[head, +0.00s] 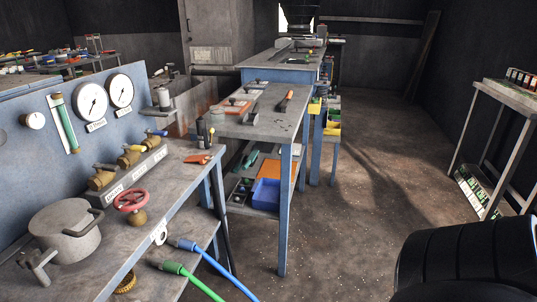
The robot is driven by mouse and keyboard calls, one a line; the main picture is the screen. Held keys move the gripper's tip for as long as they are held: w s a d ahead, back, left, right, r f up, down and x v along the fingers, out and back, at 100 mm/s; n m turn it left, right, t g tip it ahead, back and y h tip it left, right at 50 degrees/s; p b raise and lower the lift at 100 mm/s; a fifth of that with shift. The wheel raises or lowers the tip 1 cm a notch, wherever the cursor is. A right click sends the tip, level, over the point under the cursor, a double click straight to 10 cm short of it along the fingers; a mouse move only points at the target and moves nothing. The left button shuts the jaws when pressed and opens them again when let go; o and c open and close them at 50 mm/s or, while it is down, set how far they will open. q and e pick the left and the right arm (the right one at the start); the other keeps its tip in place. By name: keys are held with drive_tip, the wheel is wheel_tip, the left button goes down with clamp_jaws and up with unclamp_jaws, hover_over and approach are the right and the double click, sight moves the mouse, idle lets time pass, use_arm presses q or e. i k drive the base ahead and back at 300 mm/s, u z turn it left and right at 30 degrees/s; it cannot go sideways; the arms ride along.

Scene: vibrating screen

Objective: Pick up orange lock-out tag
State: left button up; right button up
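A small flat orange piece (198,158), which looks like the lock-out tag, lies near the far right end of the near grey bench (180,185). It is beside small dark upright items (203,133), and its fine detail is too small to make out. Another flat orange-red item (235,107) lies on the second bench behind. Neither of my grippers shows in the head view.
Brass valves (130,156), a red handwheel (131,200) and a grey lidded pot (65,232) stand on the near bench. Blue (215,254) and green (190,277) hoses hang at its front.

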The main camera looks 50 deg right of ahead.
sight(202, 159)
drive_tip(key=z, duration=2.35)
drive_tip(key=i, duration=1.8)
drive_tip(key=u, duration=2.9)
